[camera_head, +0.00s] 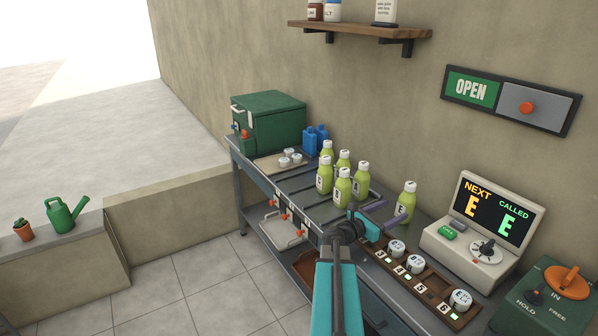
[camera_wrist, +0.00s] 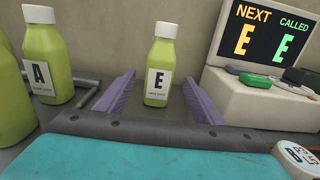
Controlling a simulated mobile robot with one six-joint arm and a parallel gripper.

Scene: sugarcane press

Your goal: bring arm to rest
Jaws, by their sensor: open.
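My gripper (camera_head: 391,212) is open, with two purple fingers over the metal bench. In the wrist view its fingers (camera_wrist: 159,78) point toward a green bottle (camera_wrist: 158,88) labelled E with a white cap. That bottle stands upright on the bench and appears in the gap between the fingers, which do not visibly touch it. It also shows in the head view (camera_head: 405,205), just beyond the fingertips. My arm reaches up from the bottom of the head view.
Several more green bottles (camera_head: 342,187) stand left of my gripper. To the right are a rack (camera_head: 415,276) with white-lidded jars, a display (camera_head: 500,212) reading NEXT E and CALLED E, and a green control box (camera_head: 545,300). A shelf (camera_head: 362,30) is on the wall.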

